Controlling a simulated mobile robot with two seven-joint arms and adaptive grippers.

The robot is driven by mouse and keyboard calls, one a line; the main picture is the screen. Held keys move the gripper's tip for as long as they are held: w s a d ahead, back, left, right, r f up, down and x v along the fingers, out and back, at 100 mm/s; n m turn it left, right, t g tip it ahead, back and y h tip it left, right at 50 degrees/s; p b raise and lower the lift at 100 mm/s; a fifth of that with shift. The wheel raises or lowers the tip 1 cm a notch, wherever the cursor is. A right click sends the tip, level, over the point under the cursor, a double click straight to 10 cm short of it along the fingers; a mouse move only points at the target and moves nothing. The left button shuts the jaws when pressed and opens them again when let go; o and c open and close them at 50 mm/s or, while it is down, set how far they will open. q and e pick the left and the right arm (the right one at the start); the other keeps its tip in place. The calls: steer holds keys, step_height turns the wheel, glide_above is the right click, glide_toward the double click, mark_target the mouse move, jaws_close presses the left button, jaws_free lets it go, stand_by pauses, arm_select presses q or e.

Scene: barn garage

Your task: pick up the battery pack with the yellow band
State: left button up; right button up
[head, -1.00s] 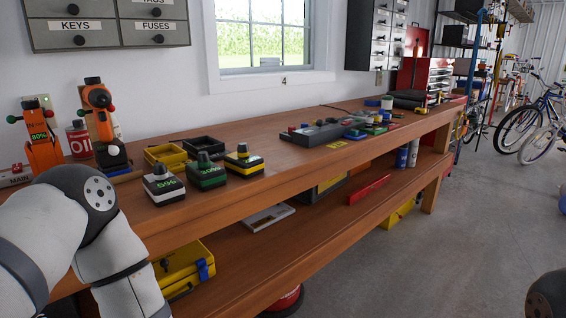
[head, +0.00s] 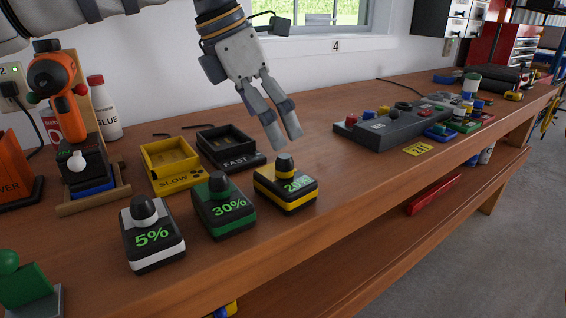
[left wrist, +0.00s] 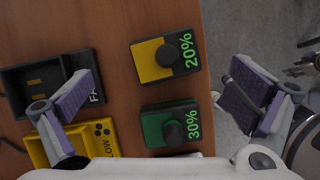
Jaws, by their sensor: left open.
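The battery pack with the yellow band (head: 286,198) stands upright on the workbench, rightmost of three packs. It is dark, with a yellow stripe, a knob on top and a green 20% readout. In the left wrist view this pack (left wrist: 152,72) lies between the two spread fingers, toward the top of the picture. My left gripper (head: 281,140) is open and empty, its fingers pointing down above and just behind the knob. It also shows in the left wrist view (left wrist: 165,95).
A green-banded 30% pack (head: 224,208) stands close on the left, with a white-banded 5% pack (head: 151,237) beyond it. The yellow SLOW tray (head: 190,184) and black FAST tray (head: 257,162) sit behind. A grey control panel (head: 374,134) lies to the right, with bare bench between.

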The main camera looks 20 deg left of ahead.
mark_target(290, 179)
arm_select(q)
steer(key=x, duration=0.7)
steer(key=s+x, duration=0.1)
steer(key=x, duration=0.3)
steer(key=shift+f+b, duration=0.4)
steer(key=shift+f, duration=0.05)
steer(key=shift+r, duration=0.1)
steer(key=c, duration=1.4)
